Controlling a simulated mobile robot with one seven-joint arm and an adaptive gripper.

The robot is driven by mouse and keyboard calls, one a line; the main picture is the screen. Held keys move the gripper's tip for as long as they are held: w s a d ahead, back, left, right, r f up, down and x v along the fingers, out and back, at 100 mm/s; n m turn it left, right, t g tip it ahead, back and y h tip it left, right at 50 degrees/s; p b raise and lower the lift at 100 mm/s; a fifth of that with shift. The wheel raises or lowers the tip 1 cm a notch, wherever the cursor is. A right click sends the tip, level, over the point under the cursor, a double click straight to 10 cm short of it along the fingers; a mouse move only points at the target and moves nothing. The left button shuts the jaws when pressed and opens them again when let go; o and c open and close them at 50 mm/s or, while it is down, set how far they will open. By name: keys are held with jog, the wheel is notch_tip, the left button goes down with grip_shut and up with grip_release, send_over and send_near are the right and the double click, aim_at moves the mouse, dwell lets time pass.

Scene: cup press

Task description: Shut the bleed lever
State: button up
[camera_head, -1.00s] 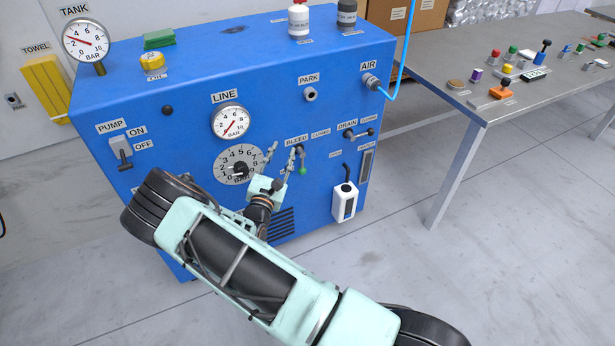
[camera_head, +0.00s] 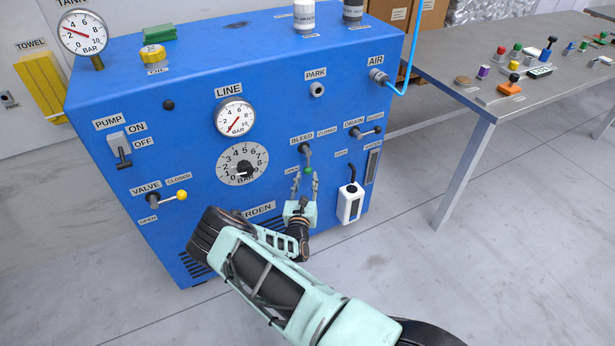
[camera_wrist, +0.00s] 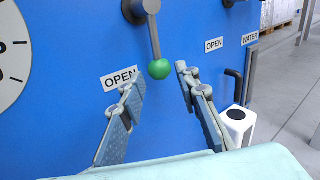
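The bleed lever (camera_head: 306,158) is a short grey lever with a green knob (camera_wrist: 159,69), on the front of the blue cabinet. It hangs down from its pivot, its knob near the OPEN label; the CLOSED label (camera_head: 326,132) is to the right of the pivot. My gripper (camera_head: 302,179) is just below the lever and pointing up at it. In the wrist view my gripper (camera_wrist: 157,82) is open, one finger on each side of the knob's line. The knob shows between the fingertips with gaps on both sides; I cannot tell the depth.
The drain lever (camera_head: 366,133) is to the upper right, and a white bottle (camera_head: 349,204) hangs to the right of my gripper. A steel table (camera_head: 450,70) stands at right.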

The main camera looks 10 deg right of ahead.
aim_at(307, 173)
jog(key=shift+x, duration=1.55)
jog(key=shift+c, duration=0.2)
grip_shut()
